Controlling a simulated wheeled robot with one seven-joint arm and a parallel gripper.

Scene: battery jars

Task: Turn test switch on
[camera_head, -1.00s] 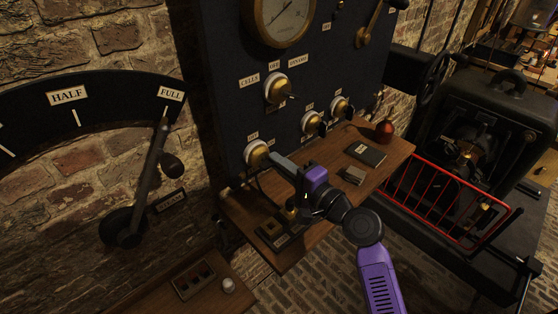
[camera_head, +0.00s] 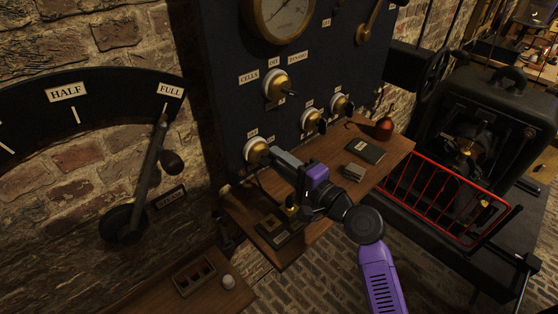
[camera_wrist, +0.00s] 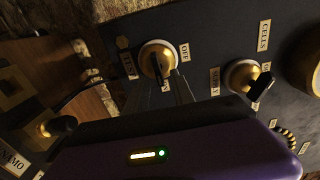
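The test switch (camera_head: 257,150) is a round white and brass knob low on the dark panel. In the wrist view the same switch (camera_wrist: 158,58) sits between labels reading TEST and OFF, with a short dark lever on its front. My gripper (camera_head: 275,156) reaches it from the right in the head view and covers part of its front. In the wrist view the fingertips of my gripper (camera_wrist: 166,78) are at the lever, one on each side. I cannot tell whether they press on it.
A similar switch (camera_head: 275,84) labelled CELLS, OFF and DYNAMO is above. Two more knobs (camera_head: 313,120) (camera_head: 341,105) are to the right. A wooden shelf (camera_head: 335,165) below holds a dark book (camera_head: 365,150), a small box and a red flask (camera_head: 384,127). A large lever (camera_head: 150,180) stands left.

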